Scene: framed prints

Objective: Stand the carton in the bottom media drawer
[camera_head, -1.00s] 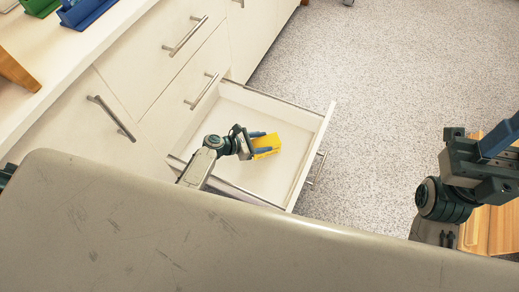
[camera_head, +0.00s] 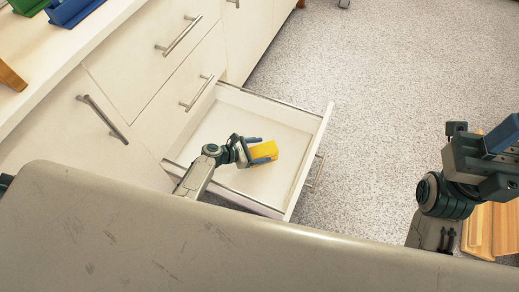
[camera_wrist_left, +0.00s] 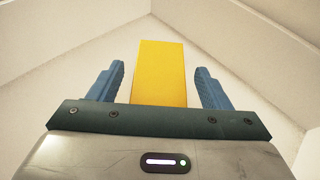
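The yellow carton (camera_head: 265,150) is inside the open drawer (camera_head: 237,186), on or just above its white floor. It also shows in the left wrist view (camera_wrist_left: 162,72), between the blue fingers. My left gripper (camera_head: 257,150) reaches into the drawer with its fingers spread on either side of the carton. In the left wrist view a gap shows between each finger and the carton, so the gripper (camera_wrist_left: 158,88) is open. The carton's lower part is hidden. My right gripper (camera_head: 503,155) is at the right edge, partly cut off, away from the drawer.
The white cabinet (camera_head: 135,75) has closed drawers with bar handles above and beside the open one. Blue (camera_head: 73,10) and wooden (camera_head: 10,76) holders stand on the counter. A wooden piece (camera_head: 490,228) is on the right. The speckled floor (camera_head: 385,95) beyond the drawer is clear.

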